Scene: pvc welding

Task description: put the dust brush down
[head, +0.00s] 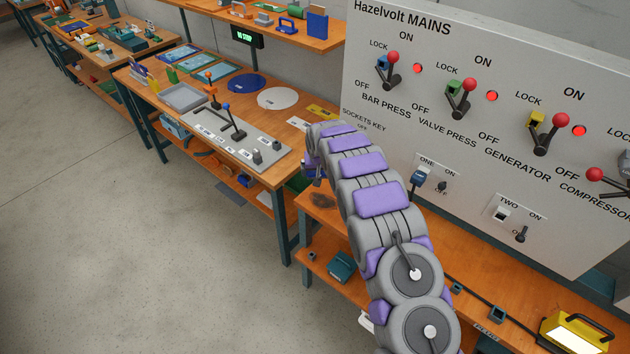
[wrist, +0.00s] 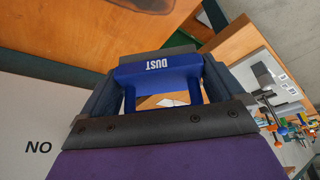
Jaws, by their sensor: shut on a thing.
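The dust brush (wrist: 157,69) shows in the wrist view as a blue handle marked DUST, with a dark grey part along its far side. My gripper (wrist: 158,84) is shut on it, with a dark finger on each side of the handle. In the head view my arm reaches out beside the switch panel, and its far end (head: 313,170) is mostly behind the arm links. I cannot make out the brush there. Whether the brush touches a surface is not clear.
The mains panel (head: 480,55), with red-knobbed levers and sockets, stands close on the right. The wooden bench (head: 510,276) below it holds a yellow lamp (head: 577,333). Another bench (head: 135,80) at upper left bears a lever plate, grey tray and discs. Floor at left is clear.

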